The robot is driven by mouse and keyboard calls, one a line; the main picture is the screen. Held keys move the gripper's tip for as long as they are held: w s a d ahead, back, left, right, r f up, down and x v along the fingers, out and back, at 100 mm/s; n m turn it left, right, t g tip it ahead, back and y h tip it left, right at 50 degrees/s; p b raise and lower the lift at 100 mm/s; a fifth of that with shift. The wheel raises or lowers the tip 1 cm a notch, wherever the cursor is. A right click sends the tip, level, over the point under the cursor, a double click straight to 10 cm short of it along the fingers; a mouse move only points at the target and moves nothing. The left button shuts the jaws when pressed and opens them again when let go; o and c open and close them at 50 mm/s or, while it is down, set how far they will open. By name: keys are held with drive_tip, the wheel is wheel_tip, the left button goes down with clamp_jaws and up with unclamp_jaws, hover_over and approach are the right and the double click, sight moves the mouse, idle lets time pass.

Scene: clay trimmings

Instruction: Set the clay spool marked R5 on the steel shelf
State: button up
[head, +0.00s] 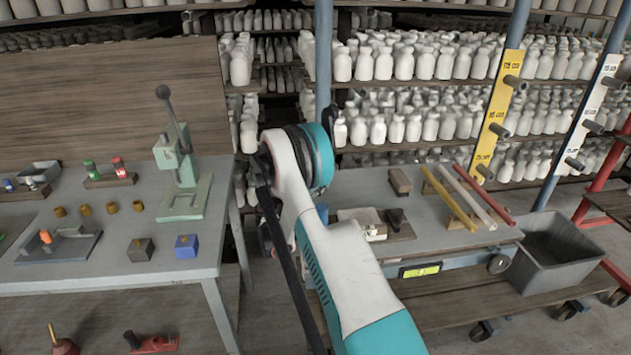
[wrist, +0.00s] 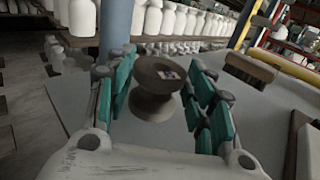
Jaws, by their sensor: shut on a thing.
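In the wrist view a brown clay spool (wrist: 157,105), with wide ends and a narrow waist, stands roughly upright between the teal pads of my gripper (wrist: 160,78). The gripper is shut on it. A small label shows on the spool's top face, but its marking is too small to read. A grey surface lies below and behind the spool. In the head view my white and teal arm reaches over the gap by the grey-topped bench (head: 350,187) and hides the gripper and the spool. I cannot tell which surface is the steel shelf.
A blue post (head: 323,60) and bottle-filled racks stand behind. A grey bin (head: 560,262) stands right; a worktable (head: 110,275) with a green press (head: 180,160) stands left.

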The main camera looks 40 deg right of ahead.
drive_tip(key=o, duration=1.2)
drive_tip(key=shift+r, duration=0.1)
